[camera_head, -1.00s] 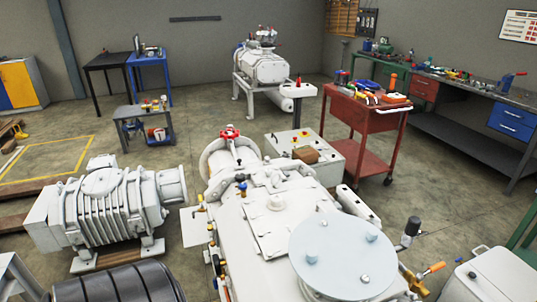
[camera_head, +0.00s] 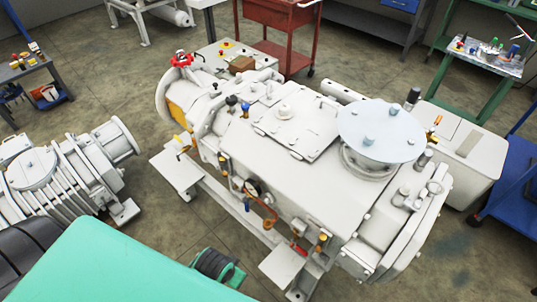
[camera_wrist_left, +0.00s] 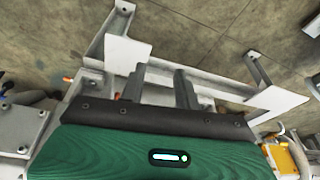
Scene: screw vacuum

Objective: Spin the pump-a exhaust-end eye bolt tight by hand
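A large white pump (camera_head: 310,160) fills the middle of the head view, with a round pale disc (camera_head: 381,131) on top towards its right end and a red handwheel (camera_head: 181,59) at its far left end. Small fittings stand on it, but I cannot tell which is the exhaust-end eye bolt. My left gripper (camera_wrist_left: 159,76) shows in the left wrist view with its two dark fingers apart and nothing between them. It is over white frame parts (camera_wrist_left: 200,84) and floor. My right gripper is in neither view.
A second white ribbed machine (camera_head: 65,170) stands at the left. A red cart (camera_head: 277,14), a green-legged bench (camera_head: 470,60), a white box (camera_head: 468,150) and a blue cart (camera_head: 508,180) stand behind and right. Bare floor (camera_head: 160,105) lies between the two machines.

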